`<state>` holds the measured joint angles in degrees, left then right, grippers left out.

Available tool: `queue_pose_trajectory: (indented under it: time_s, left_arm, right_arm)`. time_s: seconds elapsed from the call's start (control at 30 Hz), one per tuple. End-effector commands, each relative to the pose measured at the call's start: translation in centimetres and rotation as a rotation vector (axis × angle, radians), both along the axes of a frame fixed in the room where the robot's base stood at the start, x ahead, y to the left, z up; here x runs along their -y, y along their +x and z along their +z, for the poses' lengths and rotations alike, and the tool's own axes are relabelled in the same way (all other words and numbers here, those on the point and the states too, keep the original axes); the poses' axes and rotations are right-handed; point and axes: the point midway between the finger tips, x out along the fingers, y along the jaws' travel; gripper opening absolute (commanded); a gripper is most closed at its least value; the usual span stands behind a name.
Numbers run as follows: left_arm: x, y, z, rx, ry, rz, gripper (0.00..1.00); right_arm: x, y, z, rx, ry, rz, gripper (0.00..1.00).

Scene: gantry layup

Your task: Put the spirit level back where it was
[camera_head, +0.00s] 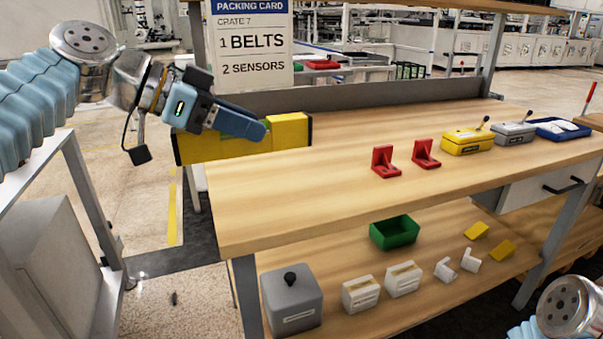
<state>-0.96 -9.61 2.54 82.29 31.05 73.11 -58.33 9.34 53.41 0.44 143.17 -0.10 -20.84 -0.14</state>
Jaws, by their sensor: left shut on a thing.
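The spirit level (291,131) is a long yellow bar with dark end caps, at the left part of the wooden workbench (300,196). My left gripper (257,130) is shut on it near its middle and hides part of it. The level's left end reaches out past the bench's left edge. Its right end is over the bench top; I cannot tell whether it touches the wood. My right gripper is not in view; only part of my right arm shows at the lower right corner.
Two red brackets (385,162) stand mid-bench. A yellow box (467,141), a grey box (514,133) and a blue tray (566,128) stand farther right. A packing card (250,42) rises behind. The lower shelf holds a green bin (394,233) and a grey box (291,299). The bench's front left is clear.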

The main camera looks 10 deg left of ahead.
Motion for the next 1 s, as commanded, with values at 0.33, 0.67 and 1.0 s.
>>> queue_pose_trajectory:
  time_s: [0.33, 0.67, 1.0]
  left_arm:
    - [3.9, 6.9, -5.8, -0.005, -0.001, -0.002, 0.0]
    - [4.9, 8.8, -9.1, -0.003, -0.001, 0.001, 0.0]
    - [4.8, 8.8, -11.2, 0.001, -0.001, 0.001, 0.0]
  right_arm:
    - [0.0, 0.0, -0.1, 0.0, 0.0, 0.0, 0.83]
    - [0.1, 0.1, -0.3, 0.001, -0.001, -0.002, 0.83]
    - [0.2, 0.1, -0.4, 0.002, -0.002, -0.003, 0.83]
